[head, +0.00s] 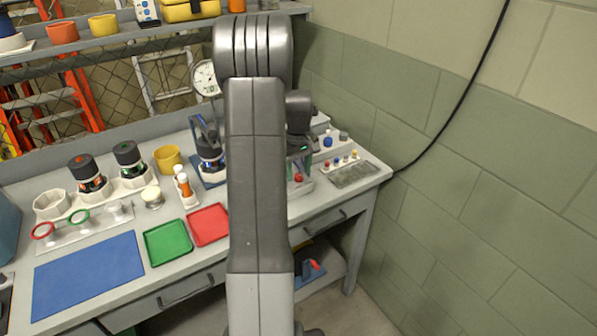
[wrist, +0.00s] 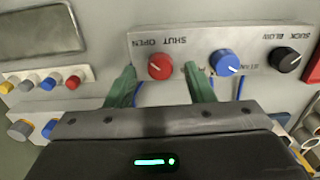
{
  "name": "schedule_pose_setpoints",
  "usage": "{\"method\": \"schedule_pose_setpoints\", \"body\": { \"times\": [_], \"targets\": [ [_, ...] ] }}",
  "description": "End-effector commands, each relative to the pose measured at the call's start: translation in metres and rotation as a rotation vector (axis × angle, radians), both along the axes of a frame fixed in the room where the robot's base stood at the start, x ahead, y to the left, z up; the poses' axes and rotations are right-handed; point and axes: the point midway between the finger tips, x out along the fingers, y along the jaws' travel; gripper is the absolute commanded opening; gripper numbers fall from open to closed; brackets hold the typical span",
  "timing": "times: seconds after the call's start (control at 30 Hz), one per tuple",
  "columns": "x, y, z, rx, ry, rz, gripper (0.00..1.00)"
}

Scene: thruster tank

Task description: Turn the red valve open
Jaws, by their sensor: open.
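The red valve (wrist: 161,66) is a round knob with a white pointer mark, on a light panel in the wrist view. The words SHUT and OPEN are printed beside it and appear upside down. My gripper (wrist: 160,80) is open, with one green finger on each side of the red knob. Gaps show between the knob and both fingers, and I cannot tell how deep they reach. In the head view my arm hides the valve and most of the gripper.
A blue knob (wrist: 224,62) sits close beside the right finger, and a black knob (wrist: 286,59) is further right. Several small coloured knobs are at the left. In the head view, a green tray (head: 168,242) and a red tray (head: 208,225) lie on the bench.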

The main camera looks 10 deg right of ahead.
Motion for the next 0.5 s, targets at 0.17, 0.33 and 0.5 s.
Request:
{"method": "schedule_pose_setpoints", "body": {
  "times": [0.17,0.33,0.5],
  "targets": [
    [0.001,0.0,0.036,-0.001,-0.006,0.0,0.48],
    [0.001,0.0,0.076,-0.002,-0.007,0.0,0.48],
    [0.001,0.0,0.107,-0.001,-0.005,0.0,0.48]
  ]
}}
